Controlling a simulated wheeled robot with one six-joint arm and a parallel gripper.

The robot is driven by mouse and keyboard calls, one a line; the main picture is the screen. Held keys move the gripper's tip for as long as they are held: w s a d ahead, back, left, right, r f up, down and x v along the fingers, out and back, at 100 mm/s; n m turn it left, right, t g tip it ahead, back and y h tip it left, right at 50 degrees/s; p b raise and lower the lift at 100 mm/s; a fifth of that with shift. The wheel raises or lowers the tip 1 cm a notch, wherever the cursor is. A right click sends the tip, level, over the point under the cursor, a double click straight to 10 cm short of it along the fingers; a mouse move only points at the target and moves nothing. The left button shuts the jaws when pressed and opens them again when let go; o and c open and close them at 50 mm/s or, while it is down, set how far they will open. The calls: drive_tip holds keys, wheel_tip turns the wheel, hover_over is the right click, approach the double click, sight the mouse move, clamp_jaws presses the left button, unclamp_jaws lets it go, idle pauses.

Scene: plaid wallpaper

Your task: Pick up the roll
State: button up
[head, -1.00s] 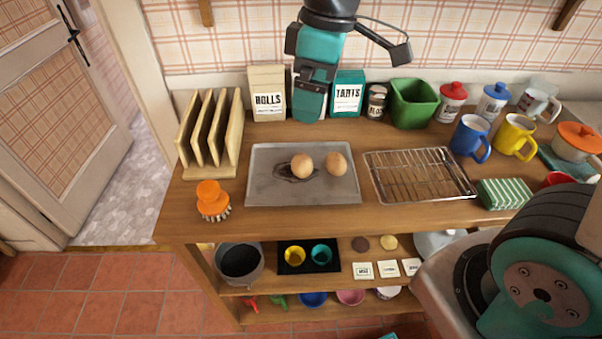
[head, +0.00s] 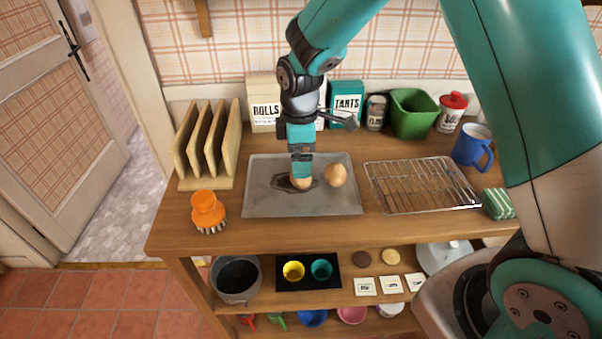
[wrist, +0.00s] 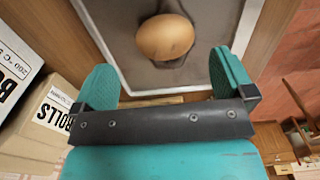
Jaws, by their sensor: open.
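Two round brown rolls sit on a grey baking tray (head: 260,200) on the wooden counter. My gripper (head: 302,176) is over the left roll, pointing down. In the wrist view one roll (wrist: 165,37) shows just beyond my open, empty fingers (wrist: 160,80), roughly centred between them. Whether the fingers touch it is not clear.
A wire rack (head: 420,186) lies right of the tray. A wooden rack (head: 208,145) and orange brush (head: 208,211) stand left. Boxes, including a ROLLS box (head: 264,103), a jar (head: 376,112) and a green bin (head: 412,113) line the back.

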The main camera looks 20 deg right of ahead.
drive_tip(key=shift+s+f+p, duration=0.15)
drive_tip(key=shift+f+p, duration=0.15)
drive_tip(key=shift+f, duration=1.05)
drive_tip(key=shift+s+f+p, duration=0.1)
drive_tip(key=shift+f+p, duration=0.2)
drive_tip(key=shift+f, duration=1.05)
drive_tip(key=c, duration=0.9)
